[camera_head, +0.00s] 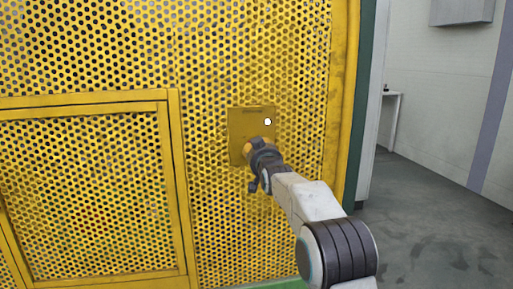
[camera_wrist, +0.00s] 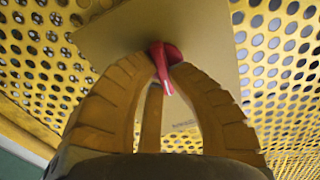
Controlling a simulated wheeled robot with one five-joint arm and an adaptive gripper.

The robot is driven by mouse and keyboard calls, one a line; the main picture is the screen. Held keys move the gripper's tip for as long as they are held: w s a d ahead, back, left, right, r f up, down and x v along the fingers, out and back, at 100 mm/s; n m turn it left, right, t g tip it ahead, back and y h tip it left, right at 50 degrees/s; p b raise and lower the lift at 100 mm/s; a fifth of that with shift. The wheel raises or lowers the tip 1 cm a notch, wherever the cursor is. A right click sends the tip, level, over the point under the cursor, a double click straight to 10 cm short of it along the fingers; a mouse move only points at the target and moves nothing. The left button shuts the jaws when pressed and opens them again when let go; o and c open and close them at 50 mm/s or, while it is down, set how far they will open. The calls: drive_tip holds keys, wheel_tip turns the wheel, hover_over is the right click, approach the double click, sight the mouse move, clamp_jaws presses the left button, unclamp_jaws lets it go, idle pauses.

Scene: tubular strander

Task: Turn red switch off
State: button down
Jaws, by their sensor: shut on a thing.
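The red switch (camera_wrist: 165,56) shows in the wrist view, sticking out from a flat yellow plate (camera_wrist: 215,30). The tips of my gripper (camera_wrist: 162,78) are closed around its handle from both sides. In the head view my gripper (camera_head: 251,150) is against the lower part of the same plate (camera_head: 240,122), and the switch is hidden behind it. A small white round spot (camera_head: 267,121) is on the plate, above and to the right of my gripper.
The plate is on a yellow perforated guard wall (camera_head: 220,50). A framed perforated panel (camera_head: 85,190) is to the left.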

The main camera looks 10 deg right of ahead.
drive_tip(key=n, duration=1)
drive_tip(key=shift+a+r+n, duration=0.25)
drive_tip(key=shift+r+n, duration=0.05)
idle(0.4)
drive_tip(key=c, duration=1.1)
unclamp_jaws()
drive_tip(key=shift+f, duration=0.1)
drive_tip(key=shift+c, duration=0.2)
drive_tip(key=shift+s, duration=0.1)
drive_tip(key=s, duration=1.1)
drive_tip(key=shift+s, duration=0.4)
